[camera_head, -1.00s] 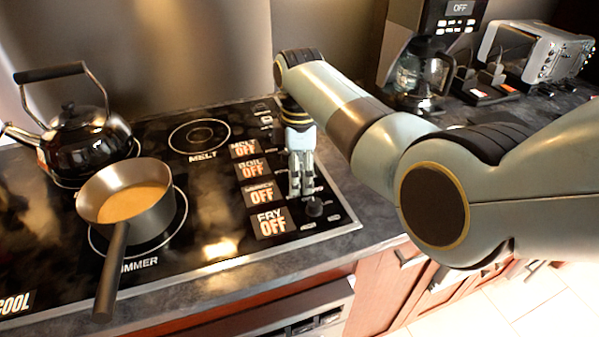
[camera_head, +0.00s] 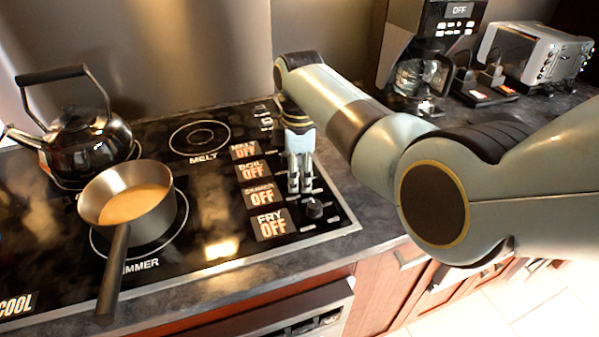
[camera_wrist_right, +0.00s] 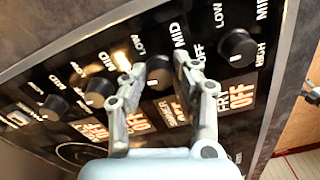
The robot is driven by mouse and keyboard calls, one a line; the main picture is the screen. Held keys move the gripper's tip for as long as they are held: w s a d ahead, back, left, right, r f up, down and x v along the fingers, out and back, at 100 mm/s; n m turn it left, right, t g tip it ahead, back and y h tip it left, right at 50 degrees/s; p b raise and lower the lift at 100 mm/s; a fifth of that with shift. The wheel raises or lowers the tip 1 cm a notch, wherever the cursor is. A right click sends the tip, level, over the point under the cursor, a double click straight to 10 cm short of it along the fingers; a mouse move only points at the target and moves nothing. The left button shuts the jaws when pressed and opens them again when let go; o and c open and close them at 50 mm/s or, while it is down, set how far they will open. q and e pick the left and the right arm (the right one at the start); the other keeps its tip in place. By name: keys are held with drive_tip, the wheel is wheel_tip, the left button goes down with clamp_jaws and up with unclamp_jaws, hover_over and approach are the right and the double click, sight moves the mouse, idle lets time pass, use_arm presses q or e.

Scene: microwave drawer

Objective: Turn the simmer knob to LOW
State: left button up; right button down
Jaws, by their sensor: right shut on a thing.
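The stove's simmer knob (camera_wrist_right: 158,72) is a black round knob between the fingers of my right gripper (camera_wrist_right: 155,70), which is shut on it. In the head view my right gripper (camera_head: 300,188) points down at the control strip; its fingers hide the simmer knob there. The simmer display (camera_head: 261,196) reads OFF in orange; it also shows in the wrist view (camera_wrist_right: 178,112), partly covered by a finger. LOW and MID marks are printed around the knobs. My left gripper is not in view.
The fry knob (camera_head: 314,208) sits close beside my right gripper, and the boil knob (camera_wrist_right: 98,91) is on its other side. A saucepan (camera_head: 150,215) with orange-brown contents stands on the simmer burner. A kettle (camera_head: 85,145) stands behind it. A coffee maker (camera_head: 425,60) is at the back right.

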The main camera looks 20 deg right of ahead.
drive_tip(key=shift+r+m+p, duration=0.15)
drive_tip(key=shift+m+p, duration=0.6)
drive_tip(key=shift+m, duration=0.25)
drive_tip(key=m+p, duration=0.1)
drive_tip(key=m, duration=0.2)
drive_tip(key=shift+m+p, duration=0.3)
drive_tip(key=shift+p, duration=0.1)
drive_tip(key=m+p, duration=0.1)
drive_tip(key=m, duration=0.2)
drive_tip(key=shift+m, duration=0.3)
drive_tip(key=shift+m+p, duration=0.4)
drive_tip(key=shift+m, duration=1.5)
drive_tip(key=c, duration=1)
unclamp_jaws()
